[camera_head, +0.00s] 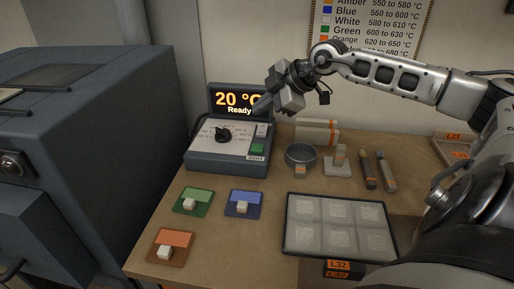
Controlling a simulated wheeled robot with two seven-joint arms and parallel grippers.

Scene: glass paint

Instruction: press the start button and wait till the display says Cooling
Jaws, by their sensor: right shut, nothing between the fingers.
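The control unit (227,160) stands at the back left of the table, with a black dial (222,134) on its sloped face. Its display (232,101) reads "20 °C" and "Ready" in orange and white. A green button (257,149) sits at the right of the panel, below a pale switch or button (262,130). I cannot read a start label on either. My right gripper (264,104) is shut and empty. It points left and down, in front of the display's right edge and above the panel's right side. My left gripper is not in view.
Green (192,208), blue (244,210) and orange (165,254) cards bear small white blocks. A tray of frosted tiles (290,250), a round metal dish (301,156), a small stand (338,166) and tools (368,174) lie on the table. A large dark cabinet (95,130) stands left.

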